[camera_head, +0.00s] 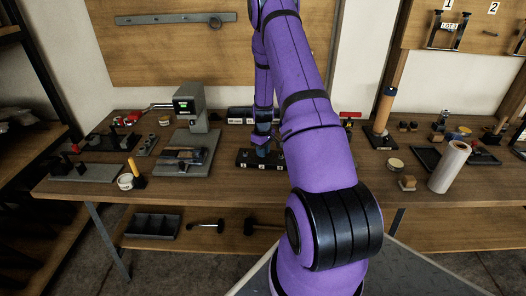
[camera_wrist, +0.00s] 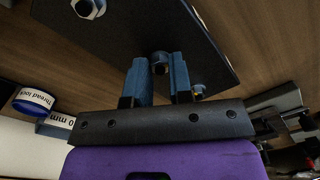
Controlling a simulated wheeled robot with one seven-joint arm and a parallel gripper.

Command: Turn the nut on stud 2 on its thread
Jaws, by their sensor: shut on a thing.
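The dark stud plate (camera_wrist: 130,32) fills the upper middle of the wrist view. In the head view it is a low black block (camera_head: 243,158) with small white labels, partly behind my arm. My gripper (camera_wrist: 160,72) has its two blue fingers on either side of a nut (camera_wrist: 159,57) on the middle stud and is shut on it. Other nuts show at the plate's upper left (camera_wrist: 88,8) and beside the right finger (camera_wrist: 198,90). In the head view my gripper (camera_head: 263,150) points down at the block; its fingertips are too small to make out.
A grey machine with a green display (camera_head: 188,108) stands to the left on the bench (camera_head: 225,180). A white roll (camera_head: 449,167) and a dark tray (camera_head: 428,158) are to the right. A thread lock container (camera_wrist: 35,100) shows left in the wrist view.

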